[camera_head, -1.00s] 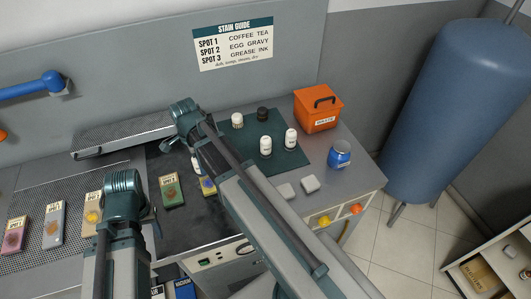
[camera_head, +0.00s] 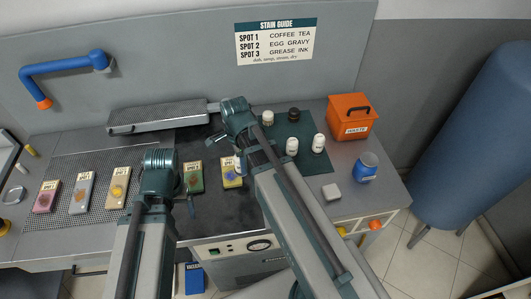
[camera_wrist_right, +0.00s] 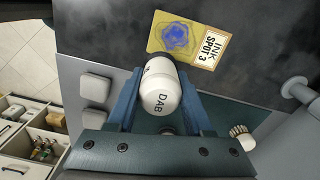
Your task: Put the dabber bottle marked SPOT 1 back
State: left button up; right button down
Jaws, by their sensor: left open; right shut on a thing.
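In the right wrist view my right gripper (camera_wrist_right: 158,88) is shut on a white dabber bottle (camera_wrist_right: 162,100) lettered DAB; its spot number cannot be read. The bottle is over or beside the yellow INK SPOT 3 swatch (camera_wrist_right: 175,38); the gap cannot be judged. In the head view a white bit of this bottle (camera_head: 238,162) shows by the swatch, and my arm hides the rest. On the dark green mat (camera_head: 306,163) stand two white bottles (camera_head: 292,145) (camera_head: 318,143). My left gripper (camera_head: 190,205) is open, mostly hidden behind its arm, near the green swatch (camera_head: 193,177).
An orange waste box (camera_head: 350,117) and blue jar (camera_head: 367,167) stand at the right. A white-topped item (camera_head: 268,117) and black item (camera_head: 294,114) are at the mat's back. A white pad (camera_head: 331,192) lies in front. Several swatches (camera_head: 82,193) lie on the left grid.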

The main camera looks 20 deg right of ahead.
pick_arm(q)
jog(key=shift+f+b, duration=0.45)
jog(key=shift+f, duration=0.1)
pick_arm(e)
jog(key=w+d, duration=0.1)
jog(key=d, duration=0.2)
jog(key=w+d, duration=0.2)
jog(key=d, duration=0.2)
jog(key=w+d+f, duration=0.1)
jog(key=d, duration=0.2)
jog(key=shift+w+d, duration=0.15)
jog(key=shift+w, duration=0.25)
pick_arm(q)
notch_tip(320, 180, down, 4)
jog(key=b, duration=0.3)
jog(key=shift+r+b, duration=0.2)
jog(key=shift+b, duration=0.1)
pick_arm(e)
jog(key=f, duration=0.3)
jog(key=shift+w+d+f, duration=0.1)
jog(key=shift+d+f, duration=0.25)
pick_arm(q)
jog(key=shift+f, duration=0.2)
pick_arm(e)
jog(key=shift+f, duration=0.15)
jog(key=shift+c, duration=1.5)
grip_release()
pick_arm(q)
jog(key=shift+r, duration=0.2)
